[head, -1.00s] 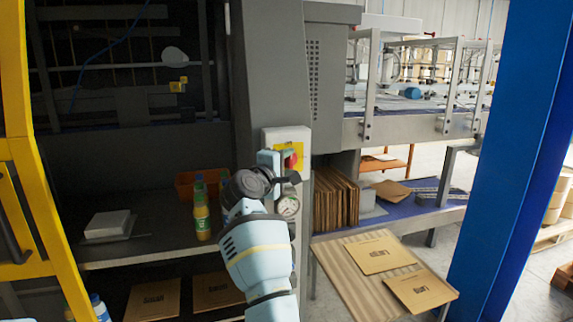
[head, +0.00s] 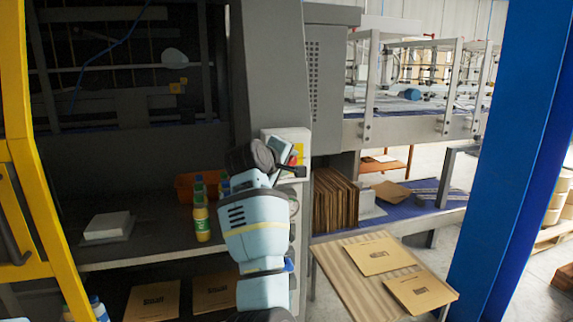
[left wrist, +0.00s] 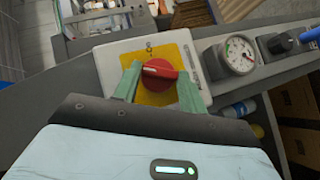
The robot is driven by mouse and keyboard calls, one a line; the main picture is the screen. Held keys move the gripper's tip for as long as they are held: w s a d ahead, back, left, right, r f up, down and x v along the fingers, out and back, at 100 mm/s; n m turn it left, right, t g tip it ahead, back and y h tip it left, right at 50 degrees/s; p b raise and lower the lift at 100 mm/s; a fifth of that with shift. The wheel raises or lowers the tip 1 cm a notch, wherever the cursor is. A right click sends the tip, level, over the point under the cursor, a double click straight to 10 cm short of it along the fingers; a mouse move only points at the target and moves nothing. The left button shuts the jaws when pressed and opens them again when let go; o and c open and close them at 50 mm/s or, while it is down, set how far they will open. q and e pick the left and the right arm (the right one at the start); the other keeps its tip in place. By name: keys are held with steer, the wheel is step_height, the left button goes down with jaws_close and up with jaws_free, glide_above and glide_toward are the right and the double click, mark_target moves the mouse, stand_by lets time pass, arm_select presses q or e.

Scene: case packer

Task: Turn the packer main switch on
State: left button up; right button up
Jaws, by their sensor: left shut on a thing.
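The packer main switch is a red rotary knob (left wrist: 160,72) on a yellow plate (left wrist: 178,53), mounted on a white box (left wrist: 110,55). In the left wrist view the two green fingers of my left gripper (left wrist: 158,80) stand on both sides of the knob and are shut on it. The white line on the knob lies nearly crosswise in that view; markings on the plate are only partly readable. In the head view my left gripper (head: 284,162) is at the box (head: 291,137), and my wrist hides most of the knob. My right gripper is not in view.
Bottles (head: 202,222) and an orange bin (head: 184,184) stand on the shelf left of my arm. Flat cartons (head: 336,200) and a blue post (head: 515,150) are to the right.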

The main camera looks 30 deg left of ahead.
arm_select(q)
steer(key=m+g, duration=0.1)
steer(key=m+g+y, duration=0.1)
steer(key=g, duration=0.1)
steer(key=m+g+y, duration=0.1)
steer(key=g, duration=0.1)
steer(key=shift+w+d+r, duration=0.2)
steer(key=shift+w+r, duration=0.1)
steer(key=shift+r, duration=0.1)
steer(key=m+g+y, duration=0.1)
steer(key=g+y, duration=0.1)
steer(key=m+g, duration=0.1)
steer(key=shift+w+d+m+y, duration=0.25)
steer(key=shift+w+m+y, duration=0.05)
steer(key=shift+y, duration=0.1)
steer(key=shift+g, duration=0.3)
steer(key=o, duration=1)
steer(key=shift+c, duration=0.2)
steer(key=v, duration=0.8)
